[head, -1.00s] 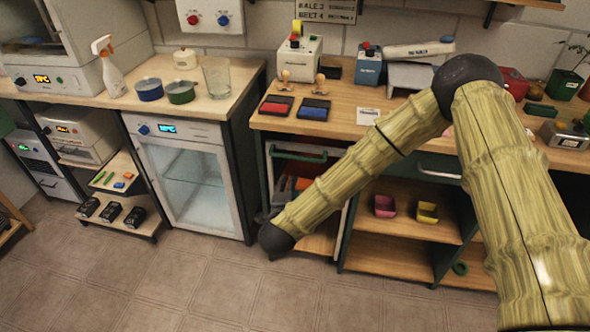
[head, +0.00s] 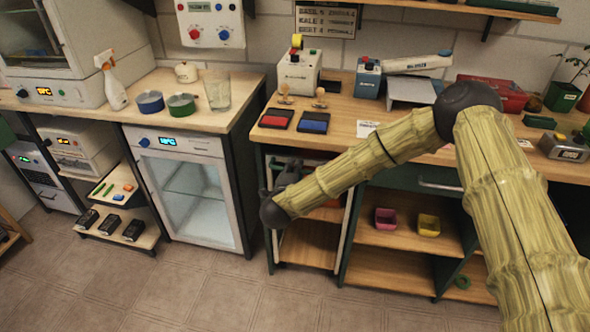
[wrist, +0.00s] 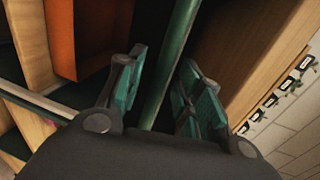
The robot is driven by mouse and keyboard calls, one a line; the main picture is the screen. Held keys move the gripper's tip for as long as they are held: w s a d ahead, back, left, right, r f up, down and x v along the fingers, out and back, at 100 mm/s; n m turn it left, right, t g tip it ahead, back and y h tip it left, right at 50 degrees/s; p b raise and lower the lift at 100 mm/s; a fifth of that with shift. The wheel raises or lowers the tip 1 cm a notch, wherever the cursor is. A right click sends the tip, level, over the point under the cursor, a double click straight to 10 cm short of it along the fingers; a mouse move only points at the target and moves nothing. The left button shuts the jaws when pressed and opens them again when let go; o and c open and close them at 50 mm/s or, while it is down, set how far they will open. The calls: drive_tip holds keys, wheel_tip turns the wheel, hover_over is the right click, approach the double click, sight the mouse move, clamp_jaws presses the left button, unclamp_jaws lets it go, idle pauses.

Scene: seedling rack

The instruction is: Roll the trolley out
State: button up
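In the wrist view a green bar, the trolley's handle (wrist: 173,57), runs between the two fingers of my gripper (wrist: 160,88). The fingers are apart, one on each side of the bar, with gaps showing; I see no clear contact.
A glass-door cabinet (head: 190,190) stands left of the trolley bay. Shelves with a pink pot (head: 385,219) and a yellow pot (head: 428,225) are on its right. The tiled floor (head: 215,290) in front is clear. The workbench top (head: 345,113) carries several devices.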

drive_tip(key=shift+w+d+f, duration=0.1)
drive_tip(key=shift+w, duration=0.45)
clamp_jaws()
drive_tip(key=shift+s+f, duration=0.1)
